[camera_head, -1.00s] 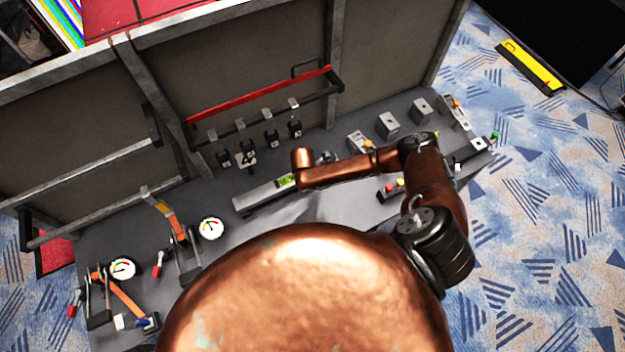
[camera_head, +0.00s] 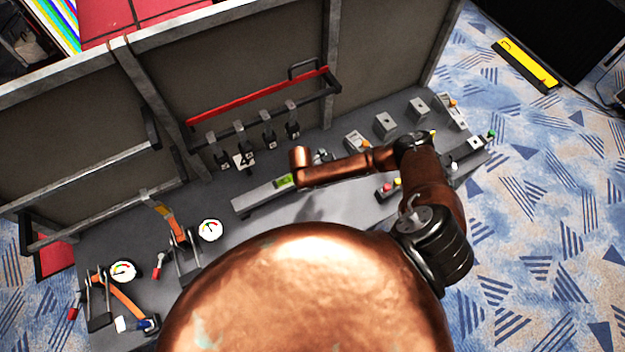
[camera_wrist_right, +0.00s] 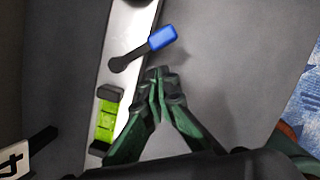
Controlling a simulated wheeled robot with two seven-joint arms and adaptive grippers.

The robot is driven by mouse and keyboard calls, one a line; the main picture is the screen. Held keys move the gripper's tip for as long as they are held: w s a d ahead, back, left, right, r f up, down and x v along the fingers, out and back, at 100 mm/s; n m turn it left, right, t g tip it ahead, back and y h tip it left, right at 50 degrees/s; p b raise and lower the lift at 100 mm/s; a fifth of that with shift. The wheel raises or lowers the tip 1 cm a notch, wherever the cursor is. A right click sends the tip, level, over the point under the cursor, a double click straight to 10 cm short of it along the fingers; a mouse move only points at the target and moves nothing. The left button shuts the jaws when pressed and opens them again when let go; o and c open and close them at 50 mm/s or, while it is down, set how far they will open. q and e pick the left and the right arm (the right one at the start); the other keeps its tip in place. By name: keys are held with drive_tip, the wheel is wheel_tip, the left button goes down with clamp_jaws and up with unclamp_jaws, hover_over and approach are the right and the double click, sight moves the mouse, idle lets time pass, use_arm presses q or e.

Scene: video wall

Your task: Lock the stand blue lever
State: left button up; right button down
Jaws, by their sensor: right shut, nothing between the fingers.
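The blue lever (camera_wrist_right: 161,38) shows in the right wrist view: a short dark arm with a blue grip, pivoted on a pale metal strip (camera_wrist_right: 124,32). The grip points up and to the right, off the strip's right edge. My right gripper (camera_wrist_right: 160,82) is shut and empty, with its fingertips just below the lever in the picture. I cannot tell whether they touch it. A green bubble level (camera_wrist_right: 106,122) sits on the strip, left of the fingers. In the head view the level (camera_head: 284,181) shows, but my right arm hides the lever and gripper. My left gripper is not in view.
Dials (camera_head: 210,230) and orange-handled levers (camera_head: 168,212) are at left. Small switch blocks (camera_head: 386,122) are at right. Bare grey surface (camera_wrist_right: 235,80) lies right of my fingers.

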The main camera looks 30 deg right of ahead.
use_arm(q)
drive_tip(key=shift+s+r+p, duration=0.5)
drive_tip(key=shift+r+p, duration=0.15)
use_arm(e)
drive_tip(key=s+a+r, duration=0.4)
drive_tip(key=r, duration=0.5)
drive_tip(key=shift+s+a+r, duration=0.15)
drive_tip(key=shift+a+r, duration=0.2)
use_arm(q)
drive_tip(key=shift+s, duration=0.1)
